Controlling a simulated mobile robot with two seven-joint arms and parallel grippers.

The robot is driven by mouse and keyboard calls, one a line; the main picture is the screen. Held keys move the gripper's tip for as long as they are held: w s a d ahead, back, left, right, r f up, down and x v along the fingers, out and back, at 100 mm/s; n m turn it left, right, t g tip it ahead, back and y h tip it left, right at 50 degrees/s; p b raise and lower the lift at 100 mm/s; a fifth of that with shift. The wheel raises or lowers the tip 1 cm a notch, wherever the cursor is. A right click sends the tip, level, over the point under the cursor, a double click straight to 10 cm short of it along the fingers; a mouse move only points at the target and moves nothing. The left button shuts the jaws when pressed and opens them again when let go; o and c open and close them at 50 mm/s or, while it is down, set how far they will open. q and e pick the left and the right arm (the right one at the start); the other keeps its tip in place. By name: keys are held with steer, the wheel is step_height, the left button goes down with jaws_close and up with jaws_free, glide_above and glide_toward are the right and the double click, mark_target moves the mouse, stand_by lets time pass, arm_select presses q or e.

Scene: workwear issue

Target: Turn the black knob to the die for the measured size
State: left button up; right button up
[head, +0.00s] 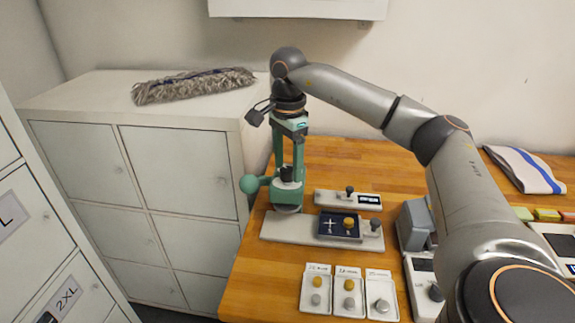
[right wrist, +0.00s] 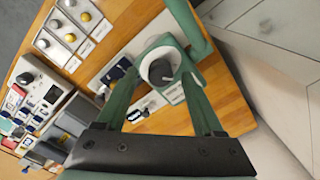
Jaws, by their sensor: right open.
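The black knob (head: 286,173) sits on top of a green hand press (head: 287,197) near the left edge of the wooden table. In the right wrist view the knob (right wrist: 158,72) shows dark on a pale round disc. My right gripper (head: 288,167) points down over the press. Its green fingers are open, one on each side of the knob, as the right wrist view of the gripper (right wrist: 161,84) shows. Whether they touch it I cannot tell. The dies and any size marks cannot be made out. My left gripper is not in view.
A navy tray (head: 327,230) with a brass-coloured part lies on the pale base plate (head: 275,228). A gauge with a small display (head: 369,199) stands behind it. Three white trays (head: 316,268) with small round parts are in front. Grey devices stand to the right. White lockers (head: 180,170) adjoin the left.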

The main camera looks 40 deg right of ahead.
steer(key=shift+f, duration=0.3)
jaws_close()
stand_by(0.5)
